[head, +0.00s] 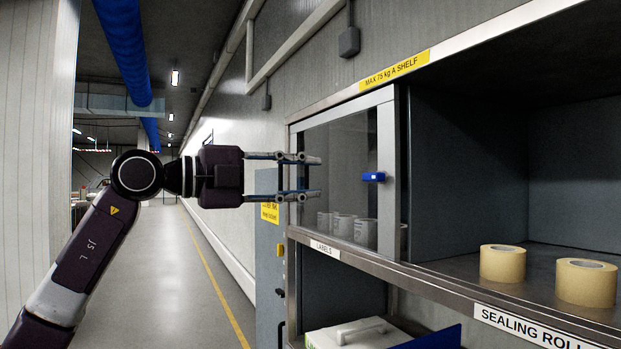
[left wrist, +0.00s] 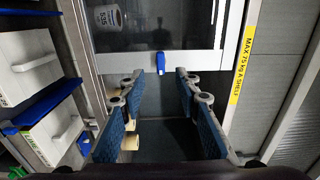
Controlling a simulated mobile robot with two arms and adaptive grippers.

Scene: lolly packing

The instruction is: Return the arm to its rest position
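My left arm (head: 80,255) comes in from the left in the head view and is bent at the elbow, its forearm stretched level to the right. My left gripper (head: 316,177) is open and empty in front of the shelf unit's glass door. It also shows in the left wrist view (left wrist: 159,78), with its two blue-padded fingers apart and nothing between them. The door's blue handle (head: 374,177) is to the right of the fingertips, apart from them. In the left wrist view the handle (left wrist: 160,62) appears beyond the fingertips. My right gripper is not in view.
The glass door (head: 340,160) covers the labels bay, with white rolls (head: 343,226) behind it. The right bay is open and holds two tan sealing rolls (head: 502,264). A white box (head: 358,334) stands below. The aisle floor (head: 185,290) at left is clear.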

